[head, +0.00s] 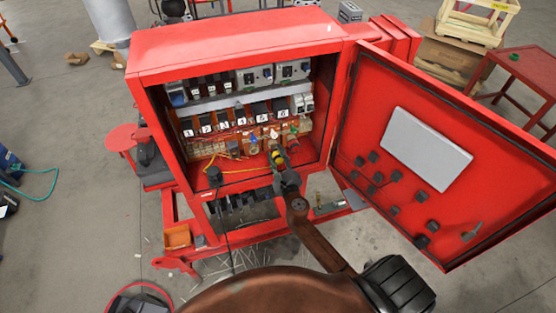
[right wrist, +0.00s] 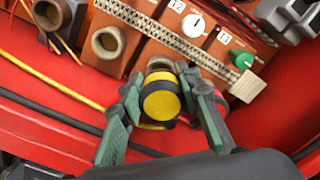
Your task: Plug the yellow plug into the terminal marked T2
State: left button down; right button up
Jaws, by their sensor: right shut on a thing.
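The yellow plug (right wrist: 161,101) has a round yellow end and a dark body. My right gripper (right wrist: 165,103) is shut on it, with one finger on each side. In the head view, the plug (head: 279,158) and the right gripper (head: 286,173) are at the lower front of the open red cabinet. The label that reads as T2 (right wrist: 177,6) is beside a white knob (right wrist: 193,25). A beige socket rim (right wrist: 158,64) shows just behind the plug; whether they touch is unclear. My left gripper is out of view.
Another beige socket (right wrist: 108,42) is left of the plug. A green knob (right wrist: 243,60) is to the right. The red cabinet door (head: 455,170) stands open on the right. Yellow and black cables run along the cabinet floor. Numbered breakers are above.

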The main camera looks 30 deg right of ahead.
aim_at(273, 147)
jog(key=shift+w+r+p, duration=0.1)
jog(key=shift+w+p, duration=0.05)
jog(key=shift+p, duration=0.3)
dwell(0.9)
jog(key=shift+x, duration=1.75)
dwell(0.6)
jog(key=o, duration=1.2)
jog(key=v, duration=1.2)
